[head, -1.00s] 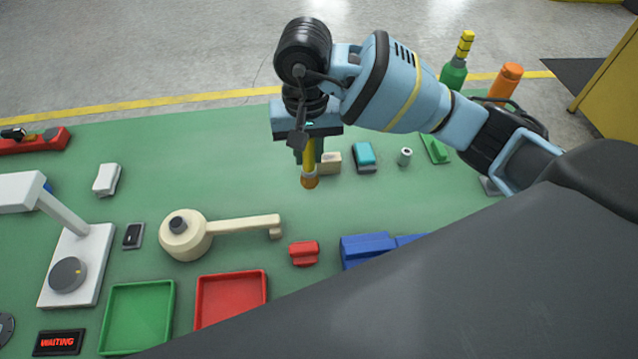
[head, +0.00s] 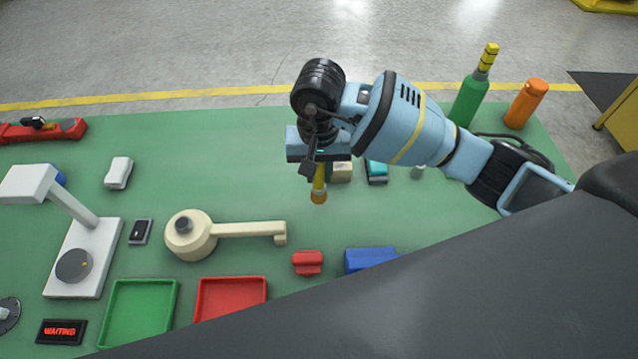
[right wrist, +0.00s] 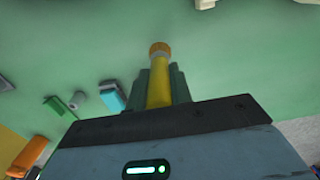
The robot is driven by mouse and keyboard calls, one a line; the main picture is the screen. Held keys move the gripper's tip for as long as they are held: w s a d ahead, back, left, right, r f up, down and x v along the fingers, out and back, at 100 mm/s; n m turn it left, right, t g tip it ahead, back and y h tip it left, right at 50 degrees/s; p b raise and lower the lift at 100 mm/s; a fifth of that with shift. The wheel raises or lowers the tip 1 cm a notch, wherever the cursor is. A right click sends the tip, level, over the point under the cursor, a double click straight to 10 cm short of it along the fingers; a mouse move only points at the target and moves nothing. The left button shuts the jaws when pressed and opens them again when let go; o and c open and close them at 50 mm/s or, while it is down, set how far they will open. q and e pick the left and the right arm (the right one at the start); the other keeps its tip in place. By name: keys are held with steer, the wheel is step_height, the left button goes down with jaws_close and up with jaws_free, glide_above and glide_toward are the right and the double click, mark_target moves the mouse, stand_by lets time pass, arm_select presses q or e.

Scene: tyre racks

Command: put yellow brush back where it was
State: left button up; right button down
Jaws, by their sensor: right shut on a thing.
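My right gripper (head: 319,168) is shut on the yellow brush (head: 319,187) and holds it above the green table, with its orange-brown end pointing down. In the right wrist view the yellow brush (right wrist: 159,88) sits between the two dark green fingers of the right gripper (right wrist: 160,85), its tip beyond them. The part of the brush inside the gripper is hidden. My left gripper is not in view.
Below lie a cream key-shaped tool (head: 245,229), a red block (head: 307,262), a blue block (head: 369,259), a green tray (head: 114,313) and a red tray (head: 200,300). A green bottle (head: 468,102) and an orange bottle (head: 526,103) stand back right. Bare table lies left of the brush.

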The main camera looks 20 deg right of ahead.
mark_target(319, 184)
steer(key=shift+f, duration=2.05)
steer(key=shift+f, duration=0.2)
steer(key=c, duration=1.3)
jaws_free()
steer(key=shift+o, duration=0.2)
step_height(319, 184, up, 12)
steer(key=shift+r, duration=0.2)
